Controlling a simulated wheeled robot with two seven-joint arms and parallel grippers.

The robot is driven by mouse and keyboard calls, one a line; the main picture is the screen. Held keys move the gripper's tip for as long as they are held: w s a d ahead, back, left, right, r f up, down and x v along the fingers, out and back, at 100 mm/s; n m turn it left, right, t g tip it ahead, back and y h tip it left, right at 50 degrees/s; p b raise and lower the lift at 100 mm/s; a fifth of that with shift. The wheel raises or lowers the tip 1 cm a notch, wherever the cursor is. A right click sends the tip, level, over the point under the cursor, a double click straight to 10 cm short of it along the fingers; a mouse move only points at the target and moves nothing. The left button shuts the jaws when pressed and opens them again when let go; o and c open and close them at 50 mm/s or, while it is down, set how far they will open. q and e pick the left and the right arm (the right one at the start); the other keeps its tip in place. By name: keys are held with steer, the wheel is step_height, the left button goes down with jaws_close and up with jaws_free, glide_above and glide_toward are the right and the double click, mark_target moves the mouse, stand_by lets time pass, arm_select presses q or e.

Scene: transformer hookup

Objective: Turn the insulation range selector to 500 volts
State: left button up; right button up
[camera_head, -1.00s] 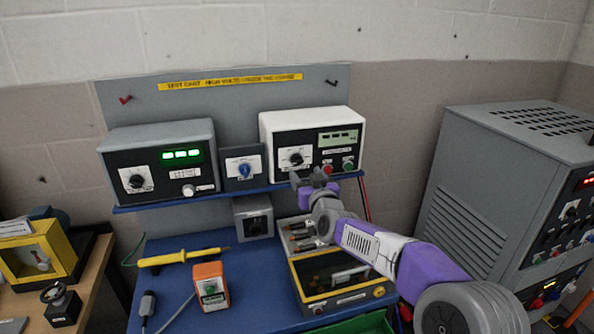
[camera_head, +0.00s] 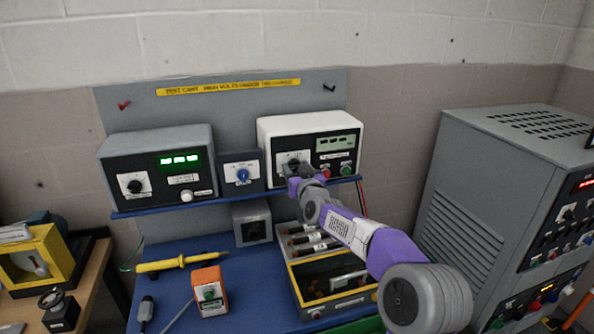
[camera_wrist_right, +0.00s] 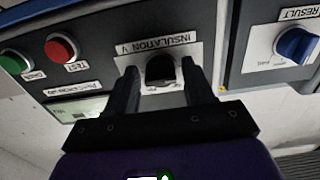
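The white insulation tester (camera_head: 318,122) stands on the blue shelf, with a black front panel. Its black selector knob (camera_wrist_right: 160,68) sits on a white plate labelled "INSULATION V", seen upside down in the right wrist view. My right gripper (camera_head: 294,172) is in front of this knob in the head view and partly hides it. In the right wrist view my right gripper (camera_wrist_right: 161,88) is open, one finger on each side of the knob, with gaps showing. I cannot tell the knob's setting. My left gripper is not in view.
A red button (camera_wrist_right: 60,47) and a green button (camera_wrist_right: 15,62) are on the same panel. The small box with a blue knob (camera_head: 242,174) stands beside the tester. A grey meter (camera_head: 158,140) with green digits is further left. Below is a blue bench (camera_head: 250,300).

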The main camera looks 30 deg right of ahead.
steer(key=c, duration=0.8)
